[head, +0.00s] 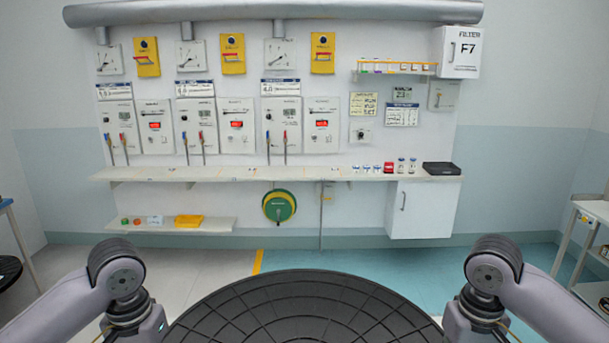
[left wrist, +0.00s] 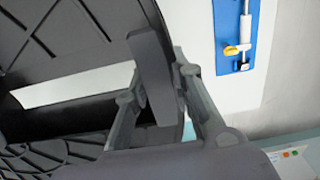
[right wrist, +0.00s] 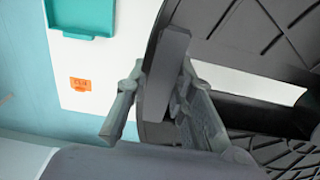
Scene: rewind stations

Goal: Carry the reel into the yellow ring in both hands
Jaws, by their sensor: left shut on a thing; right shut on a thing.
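The reel (head: 305,312) is a large black ribbed disc at the bottom middle of the head view, close in front of me between my two arms. Its near part is cut off by the picture edge. In the left wrist view my left gripper (left wrist: 166,85) is shut on the rim of the reel (left wrist: 70,40). In the right wrist view my right gripper (right wrist: 158,88) is shut on the rim of the reel (right wrist: 270,40) on the other side. The reel's hub shows between its two flanges in both wrist views. No yellow ring shows in any view.
A wall panel with gauges and a long shelf (head: 230,173) stands ahead. A lower shelf (head: 170,225) and a white cabinet (head: 421,210) are below it. A trolley (head: 585,250) stands right. The floor ahead looks clear.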

